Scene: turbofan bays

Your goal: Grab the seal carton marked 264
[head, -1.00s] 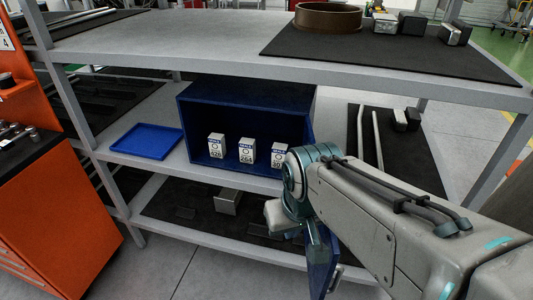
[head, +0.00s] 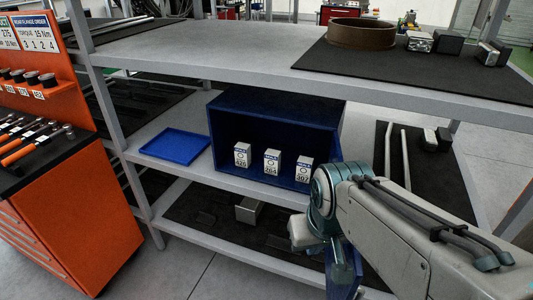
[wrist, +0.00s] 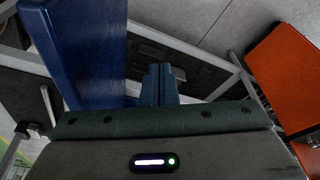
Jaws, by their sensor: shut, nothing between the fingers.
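The seal carton marked 264 (head: 272,163) is a small white box with a blue band. It stands upright inside an open-fronted blue cabinet (head: 275,103), between two similar cartons. My gripper (wrist: 158,84) shows in the wrist view with its fingers together and empty. It is outside the cabinet, to the right of the cartons and lower in the head view, where my arm partly hides it. A blue panel (wrist: 75,50), seemingly the cabinet's open door, stands close to the left of my fingers in the wrist view. The cartons are not visible there.
Cartons reading about 426 (head: 242,156) and 307 (head: 304,170) flank the middle one. A blue tray (head: 175,146) lies left of the cabinet. The upper shelf (head: 240,57) overhangs it. An orange tool cart (head: 75,220) stands at the left. Rods (head: 396,155) lie on a mat at right.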

